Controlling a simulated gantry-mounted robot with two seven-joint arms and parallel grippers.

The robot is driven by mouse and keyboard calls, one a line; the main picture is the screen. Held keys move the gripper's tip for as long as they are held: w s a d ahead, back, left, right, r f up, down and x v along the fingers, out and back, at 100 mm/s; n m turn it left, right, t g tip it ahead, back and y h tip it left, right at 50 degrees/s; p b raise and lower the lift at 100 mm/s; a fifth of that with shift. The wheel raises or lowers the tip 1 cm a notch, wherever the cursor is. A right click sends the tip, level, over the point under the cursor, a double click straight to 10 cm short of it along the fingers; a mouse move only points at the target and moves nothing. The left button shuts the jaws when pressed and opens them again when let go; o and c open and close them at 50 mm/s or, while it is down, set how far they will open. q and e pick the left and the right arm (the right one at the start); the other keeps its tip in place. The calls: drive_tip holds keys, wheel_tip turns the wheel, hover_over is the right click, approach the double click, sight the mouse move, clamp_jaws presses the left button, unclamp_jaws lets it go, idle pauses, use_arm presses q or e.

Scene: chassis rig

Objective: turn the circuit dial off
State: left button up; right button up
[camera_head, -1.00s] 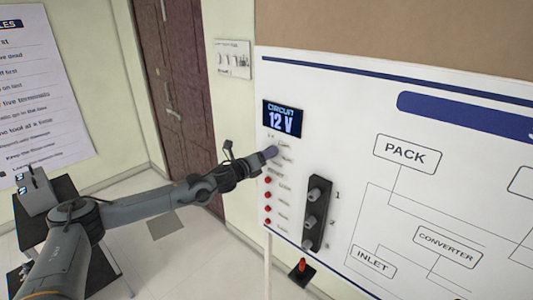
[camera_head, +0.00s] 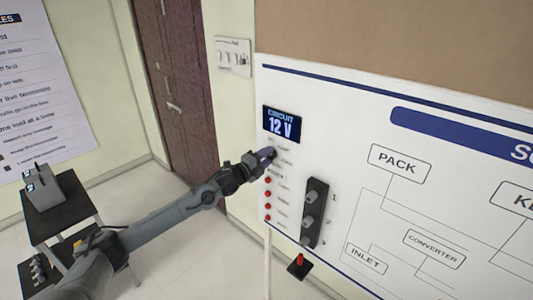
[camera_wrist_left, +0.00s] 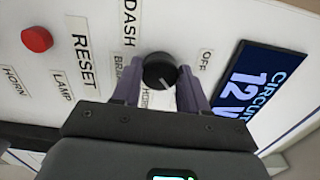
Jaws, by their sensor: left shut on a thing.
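The circuit dial (camera_wrist_left: 160,69) is a round black knob with a white pointer line, on the white board. In the left wrist view the OFF label (camera_wrist_left: 205,60) is right of it, and the pointer slants toward the lower right of the picture. My left gripper (camera_wrist_left: 158,82) has one purple-grey finger on each side of the knob and is shut on it. In the head view my left gripper (camera_head: 267,154) is at the board just below the blue display (camera_head: 283,124), which reads CIRCUIT 12 V. There the gripper largely hides the dial. My right gripper is not in view.
Red buttons (camera_head: 268,192) run down the board below the dial. A black panel with several grey knobs (camera_head: 314,212) is right of them. A red-topped switch (camera_head: 299,263) is lower. A black cart (camera_head: 62,222) stands left; open floor lies between.

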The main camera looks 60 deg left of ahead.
use_arm(q)
drive_tip(key=shift+n+p, duration=2.45)
drive_tip(key=shift+n, duration=2.15)
drive_tip(key=shift+f, duration=0.1)
drive_tip(key=o, duration=1.1)
drive_tip(key=shift+c, duration=0.2)
